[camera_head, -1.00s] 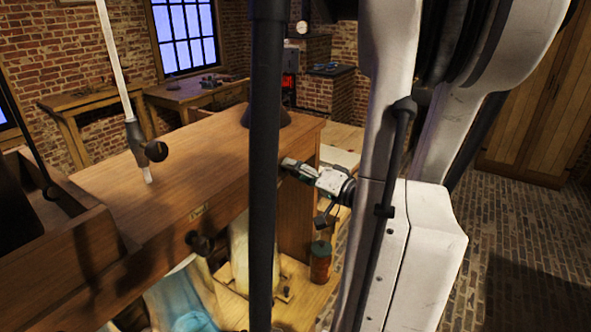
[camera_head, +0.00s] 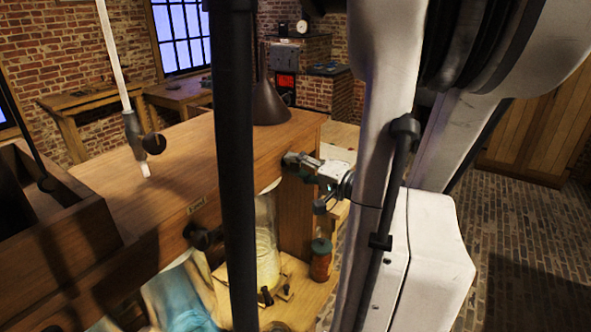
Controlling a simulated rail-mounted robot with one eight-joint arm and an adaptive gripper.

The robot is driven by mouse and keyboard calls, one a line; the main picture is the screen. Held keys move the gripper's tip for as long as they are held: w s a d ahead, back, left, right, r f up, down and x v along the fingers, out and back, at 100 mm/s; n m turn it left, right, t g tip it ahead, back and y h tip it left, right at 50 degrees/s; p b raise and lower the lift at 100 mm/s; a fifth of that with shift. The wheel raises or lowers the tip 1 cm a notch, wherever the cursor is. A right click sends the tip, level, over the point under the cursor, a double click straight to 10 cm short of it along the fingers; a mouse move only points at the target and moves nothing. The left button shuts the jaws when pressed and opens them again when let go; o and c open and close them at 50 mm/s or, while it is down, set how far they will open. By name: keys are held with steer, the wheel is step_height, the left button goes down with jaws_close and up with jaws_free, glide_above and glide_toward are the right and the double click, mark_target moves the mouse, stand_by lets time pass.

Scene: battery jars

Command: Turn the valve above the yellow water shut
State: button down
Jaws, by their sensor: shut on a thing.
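A clear glass jar (camera_head: 268,235) with pale yellowish contents stands below the right part of the wooden bench front. A dark valve knob (camera_head: 203,237) sticks out of that front, left of the jar. Another dark tap (camera_head: 152,143) sits on a pale tube above the bench top. A valve directly above the pale yellow jar is not clear; a dark vertical bar hides part of that area. My gripper (camera_head: 302,184) is at the bench's right end, above and right of the jar. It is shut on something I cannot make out.
The wooden bench (camera_head: 150,190) carries a dark funnel (camera_head: 268,105) at its far right. An orange jar (camera_head: 321,260) stands beneath my gripper. A container of blue liquid (camera_head: 190,290) is at the lower left. Brick floor is clear on the right.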

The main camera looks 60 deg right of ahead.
steer(key=shift+m, duration=0.9)
steer(key=c, duration=1.6)
jaws_free()
steer(key=s, duration=0.4)
steer(key=s+a, duration=0.1)
steer(key=s, duration=0.7)
steer(key=shift+a+r, duration=0.2)
steer(key=shift+r, duration=0.15)
